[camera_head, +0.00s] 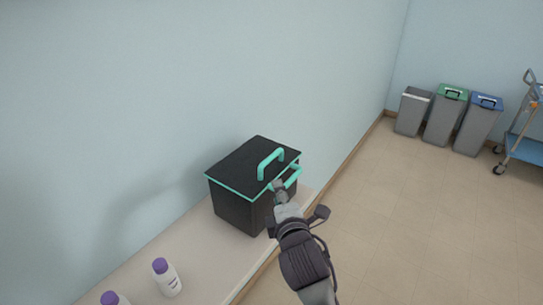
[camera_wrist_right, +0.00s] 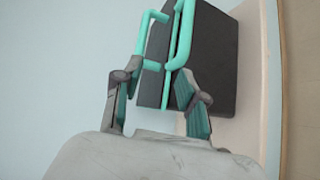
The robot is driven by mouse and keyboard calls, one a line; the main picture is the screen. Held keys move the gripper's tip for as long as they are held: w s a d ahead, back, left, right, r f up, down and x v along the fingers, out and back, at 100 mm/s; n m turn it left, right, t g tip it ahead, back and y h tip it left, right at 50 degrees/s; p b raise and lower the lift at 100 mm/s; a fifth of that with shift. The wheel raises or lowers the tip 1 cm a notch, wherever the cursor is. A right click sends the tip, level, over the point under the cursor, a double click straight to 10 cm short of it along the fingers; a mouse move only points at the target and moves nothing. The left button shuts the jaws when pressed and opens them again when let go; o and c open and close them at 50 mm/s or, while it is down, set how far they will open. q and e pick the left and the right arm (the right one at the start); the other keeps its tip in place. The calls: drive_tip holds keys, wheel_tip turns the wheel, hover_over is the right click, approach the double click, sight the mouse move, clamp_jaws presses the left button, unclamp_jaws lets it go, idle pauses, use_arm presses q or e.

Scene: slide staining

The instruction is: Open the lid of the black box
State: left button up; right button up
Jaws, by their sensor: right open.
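The black box (camera_head: 240,208) stands on a pale ledge against the wall. Its black lid (camera_head: 250,160) looks closed, with a teal rim and a teal handle (camera_head: 268,163) on top. A second teal handle (camera_head: 291,178) sticks out from the box's side. My right gripper (camera_head: 283,190) is at this side, close to the handles, and partly hides the box. In the right wrist view, the open fingers (camera_wrist_right: 155,92) point at the teal handles (camera_wrist_right: 184,32), with part of the teal rim between them. I cannot tell whether they touch. My left gripper is not in view.
Two white bottles with purple caps (camera_head: 167,277) stand on the ledge (camera_head: 205,262), left of my right arm. Several grey bins (camera_head: 440,120), with green and blue lids among them, and a trolley (camera_head: 525,148) stand far right. The floor between is clear.

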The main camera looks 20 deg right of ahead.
sight(272, 160)
drive_tip(key=shift+t, duration=0.3)
drive_tip(key=w+p, duration=0.1)
drive_tip(key=w, duration=0.3)
drive_tip(key=w+d+r+p, duration=0.1)
drive_tip(key=w, duration=0.3)
drive_tip(key=w+p, duration=0.1)
drive_tip(key=w, duration=0.3)
drive_tip(key=shift+d+r, duration=0.15)
drive_tip(key=shift+d, duration=0.2)
drive_tip(key=shift+w+d+f, duration=0.15)
drive_tip(key=shift+w+f, duration=0.05)
drive_tip(key=shift+w, duration=0.5)
clamp_jaws()
